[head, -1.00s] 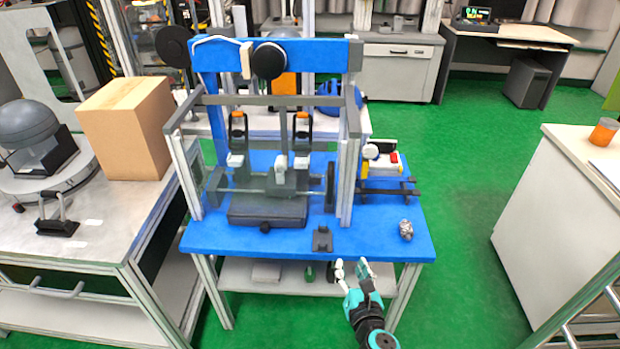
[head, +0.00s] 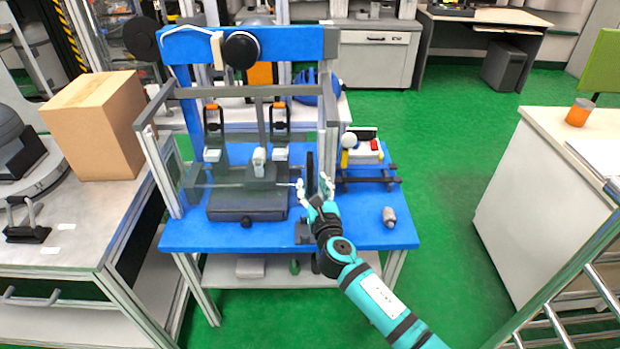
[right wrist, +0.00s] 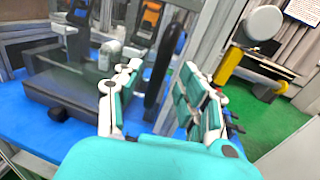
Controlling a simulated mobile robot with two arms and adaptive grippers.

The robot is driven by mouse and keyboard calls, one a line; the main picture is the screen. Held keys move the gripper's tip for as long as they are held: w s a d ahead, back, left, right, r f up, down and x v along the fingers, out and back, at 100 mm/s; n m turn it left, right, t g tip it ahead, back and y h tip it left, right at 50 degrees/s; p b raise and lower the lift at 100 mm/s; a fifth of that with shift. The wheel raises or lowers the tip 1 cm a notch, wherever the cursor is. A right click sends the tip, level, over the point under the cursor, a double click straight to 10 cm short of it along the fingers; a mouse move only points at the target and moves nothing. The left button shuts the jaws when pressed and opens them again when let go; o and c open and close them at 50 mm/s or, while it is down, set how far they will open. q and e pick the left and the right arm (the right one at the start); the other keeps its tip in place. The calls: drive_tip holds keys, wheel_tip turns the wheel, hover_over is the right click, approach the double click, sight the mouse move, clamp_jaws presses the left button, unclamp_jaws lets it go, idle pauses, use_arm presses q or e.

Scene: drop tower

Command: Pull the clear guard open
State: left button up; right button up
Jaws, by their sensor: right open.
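The clear guard (head: 222,178) is a see-through panel across the front of the blue drop tower (head: 278,42). It appears closed. An upright black handle (head: 310,168) stands at its right side, and it also shows in the right wrist view (right wrist: 160,72). My right gripper (head: 313,186) is open just in front of the handle's lower part, which it partly hides. In the right wrist view the handle shows between the two fingers (right wrist: 162,68), with no clear contact. I cannot tell whether the fingertips reach around it. My left gripper is not in view.
The tower stands on a blue table (head: 350,232). A small grey piece (head: 389,217) lies on its right part, with a yellow, white and red device (head: 362,152) behind. A cardboard box (head: 95,125) sits on the left bench. A white cabinet (head: 535,180) stands at right.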

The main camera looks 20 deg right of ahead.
sight(311, 180)
drive_tip(key=shift+w+d, duration=0.15)
drive_tip(key=shift+w, duration=1.55)
clamp_jaws()
